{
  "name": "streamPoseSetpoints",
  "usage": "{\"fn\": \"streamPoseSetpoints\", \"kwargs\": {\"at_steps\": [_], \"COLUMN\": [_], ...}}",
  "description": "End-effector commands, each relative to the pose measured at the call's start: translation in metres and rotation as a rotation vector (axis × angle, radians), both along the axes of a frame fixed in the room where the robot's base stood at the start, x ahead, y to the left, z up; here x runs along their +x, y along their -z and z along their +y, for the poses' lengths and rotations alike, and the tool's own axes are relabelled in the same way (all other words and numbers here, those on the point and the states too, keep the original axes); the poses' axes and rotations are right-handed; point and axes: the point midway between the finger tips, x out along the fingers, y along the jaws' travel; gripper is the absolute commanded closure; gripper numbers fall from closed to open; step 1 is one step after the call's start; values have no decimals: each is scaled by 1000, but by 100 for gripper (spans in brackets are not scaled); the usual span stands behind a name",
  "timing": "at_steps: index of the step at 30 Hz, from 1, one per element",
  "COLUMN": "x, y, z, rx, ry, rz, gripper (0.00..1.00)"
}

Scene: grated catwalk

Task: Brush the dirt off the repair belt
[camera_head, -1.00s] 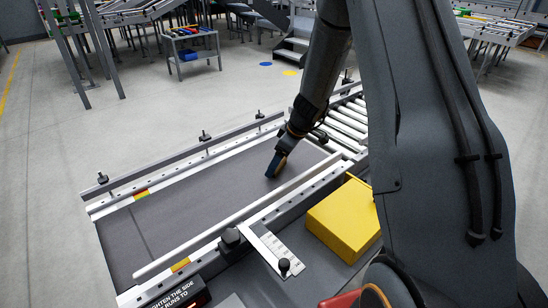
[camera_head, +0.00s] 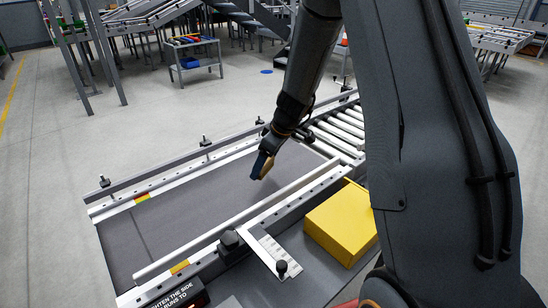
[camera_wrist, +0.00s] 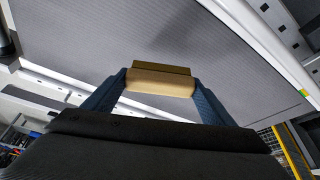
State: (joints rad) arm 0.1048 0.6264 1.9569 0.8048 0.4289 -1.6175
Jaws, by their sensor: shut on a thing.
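The repair belt (camera_head: 190,213) is a dark grey flat belt between light metal side rails, and it also fills much of the wrist view (camera_wrist: 190,45). My gripper (camera_head: 262,166) is over the far right part of the belt. In the wrist view my gripper (camera_wrist: 160,84) has its blue fingers on both ends of a tan wooden brush (camera_wrist: 162,81). The brush's darker lower part faces the belt. I cannot tell whether it touches the belt. A thin dark line crosses the near left part of the belt. No clear dirt shows on it.
A roller section (camera_head: 338,130) adjoins the belt's far right end. A yellow box (camera_head: 342,222) and a white ruler-like plate (camera_head: 268,250) are on the near right side. Black knobs stand along the far rail (camera_head: 180,160).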

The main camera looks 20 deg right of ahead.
Motion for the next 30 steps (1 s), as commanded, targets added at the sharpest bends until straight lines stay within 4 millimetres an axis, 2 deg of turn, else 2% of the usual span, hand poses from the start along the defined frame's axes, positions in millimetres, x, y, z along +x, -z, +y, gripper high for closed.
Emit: {"fn": "streamPoseSetpoints", "kwargs": {"at_steps": [3, 12, 30], "x": [0, 0, 0], "y": [-14, -37, -39], "z": [0, 1, 1], "rx": [0, 0, 0], "ry": [-1, -3, 0], "rz": [-2, -2, 0], "gripper": [50, 50, 50]}}
